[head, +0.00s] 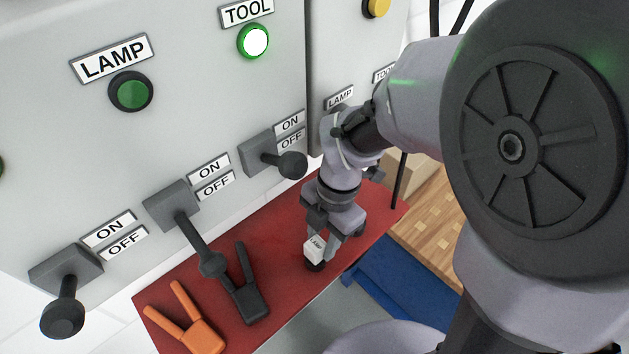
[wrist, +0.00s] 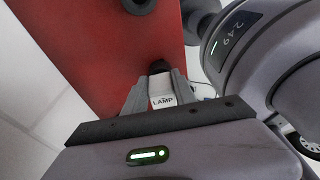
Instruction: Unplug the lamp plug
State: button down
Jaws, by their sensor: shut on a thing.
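The lamp plug (head: 315,249) is a small white block marked LAMP with a dark end. My gripper (head: 333,246) is shut on it, low over the red board (head: 285,240). In the wrist view the plug (wrist: 162,98) sits between the two grey fingertips, its label facing the camera and its dark end toward the red surface (wrist: 90,30). I cannot tell whether the plug touches the board. A LAMP label (head: 339,98) shows on the right-hand panel; the area below it is hidden by my arm.
The grey panel (head: 200,110) carries a dark green LAMP indicator (head: 130,92), a lit TOOL indicator (head: 254,41) and several ON/OFF levers. An orange clip (head: 202,336) and a black clip (head: 249,302) lie on the board's left part. A blue object (head: 400,292) and wooden surface (head: 437,222) are at right.

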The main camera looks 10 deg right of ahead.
jog(key=shift+f, duration=0.35)
jog(key=c, duration=0.9)
grip_release()
